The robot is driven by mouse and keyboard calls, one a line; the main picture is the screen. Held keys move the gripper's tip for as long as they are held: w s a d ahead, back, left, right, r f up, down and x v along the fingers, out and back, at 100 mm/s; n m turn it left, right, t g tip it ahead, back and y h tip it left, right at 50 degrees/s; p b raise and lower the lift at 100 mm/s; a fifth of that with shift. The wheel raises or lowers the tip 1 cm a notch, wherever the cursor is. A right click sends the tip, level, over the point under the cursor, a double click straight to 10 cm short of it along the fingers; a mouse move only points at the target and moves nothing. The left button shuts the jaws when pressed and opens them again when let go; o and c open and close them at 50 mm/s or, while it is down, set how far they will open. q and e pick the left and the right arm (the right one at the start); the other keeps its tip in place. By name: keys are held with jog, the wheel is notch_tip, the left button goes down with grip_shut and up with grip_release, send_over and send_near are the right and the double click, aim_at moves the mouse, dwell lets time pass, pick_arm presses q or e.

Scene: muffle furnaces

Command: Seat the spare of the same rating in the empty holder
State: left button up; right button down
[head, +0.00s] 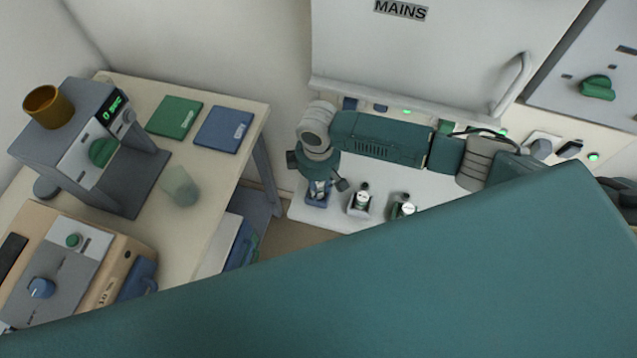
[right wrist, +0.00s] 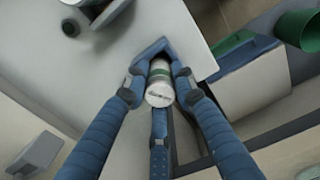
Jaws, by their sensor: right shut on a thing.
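My right gripper (head: 318,190) is over the left end of the white board (head: 302,212) below the MAINS panel. In the right wrist view its blue fingers (right wrist: 160,90) are closed around a white cylindrical fuse with a green band (right wrist: 160,92). Fuse ratings are not readable. My left gripper is not in view.
The MAINS panel (head: 420,60) with its handle (head: 512,84) rises behind my right arm. A table at left carries a grey instrument (head: 75,160), a beige unit (head: 110,290), green (head: 175,117) and blue (head: 223,130) pads and a translucent cup (head: 180,187). My teal body part hides the foreground.

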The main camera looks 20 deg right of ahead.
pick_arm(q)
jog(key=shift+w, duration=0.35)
pick_arm(e)
jog(key=shift+s+f, duration=0.25)
jog(key=shift+f, duration=0.1)
jog(key=c, duration=1.4)
grip_release()
jog(key=shift+s+d+f, duration=0.1)
jog(key=shift+f, duration=0.05)
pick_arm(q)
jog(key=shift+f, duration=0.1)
pick_arm(e)
jog(key=shift+o, duration=0.2)
jog(key=shift+f, duration=0.1)
jog(key=r, duration=1.2)
jog(key=shift+w+r, duration=0.35)
jog(key=shift+r, duration=0.05)
jog(key=shift+f, duration=0.1)
